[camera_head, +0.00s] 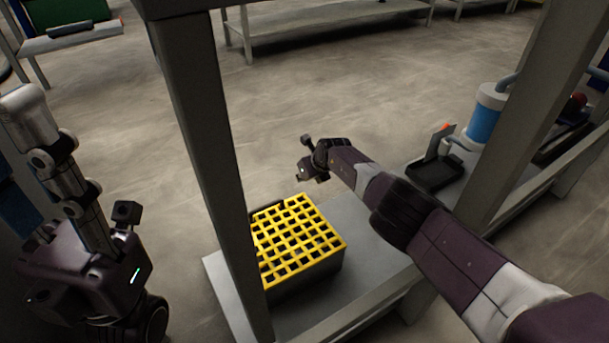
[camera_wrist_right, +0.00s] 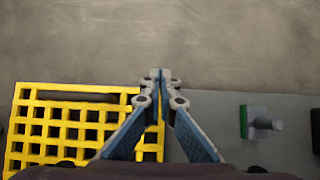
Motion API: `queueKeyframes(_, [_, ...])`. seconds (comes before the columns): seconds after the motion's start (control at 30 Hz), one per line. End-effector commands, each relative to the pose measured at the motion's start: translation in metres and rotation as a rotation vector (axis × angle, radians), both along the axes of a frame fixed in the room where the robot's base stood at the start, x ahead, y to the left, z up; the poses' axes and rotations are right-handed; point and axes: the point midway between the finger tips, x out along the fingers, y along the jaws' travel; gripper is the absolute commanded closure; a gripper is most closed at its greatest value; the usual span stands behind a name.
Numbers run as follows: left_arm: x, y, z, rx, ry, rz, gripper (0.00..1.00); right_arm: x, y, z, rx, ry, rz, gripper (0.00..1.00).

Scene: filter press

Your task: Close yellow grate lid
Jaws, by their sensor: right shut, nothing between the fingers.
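The yellow grate lid (camera_head: 297,240) lies flat, as far as I can tell, on top of a dark box (camera_head: 312,277) on the grey shelf. The wrist view shows the yellow grate (camera_wrist_right: 62,120) at the left. My right gripper (camera_head: 308,172) is above and behind the grate's far right side. Its fingertips (camera_wrist_right: 160,76) are together and empty, over the grate's right edge in the wrist view. I cannot tell whether they touch it. A post hides the grate's left edge in the head view. My left arm is at the left; its fingers do not show.
A grey post (camera_head: 208,150) rises at the left of the grate. Another post (camera_head: 535,110) stands at the right. A dark tray (camera_head: 436,176) and a blue cylinder (camera_head: 484,116) are to the right.

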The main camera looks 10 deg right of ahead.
Motion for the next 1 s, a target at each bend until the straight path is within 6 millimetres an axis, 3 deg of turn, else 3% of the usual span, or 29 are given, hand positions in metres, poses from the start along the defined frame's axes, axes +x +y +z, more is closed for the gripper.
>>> queueKeyframes(0.33, [0.0, 0.0, 0.0, 0.0, 0.0, 0.0, 0.62, 0.0, -0.007, 0.016, -0.002, -0.013, -0.002, 1.0])
queueKeyframes(0.57, [0.0, 0.0, 0.0, 0.0, 0.0, 0.0, 0.62, -0.015, -0.006, 0.018, -0.004, 0.001, 0.003, 1.0])
queueKeyframes(1.0, [0.0, 0.0, 0.0, 0.0, 0.0, 0.0, 0.62, -0.037, -0.014, 0.05, -0.001, 0.003, 0.0, 1.0])
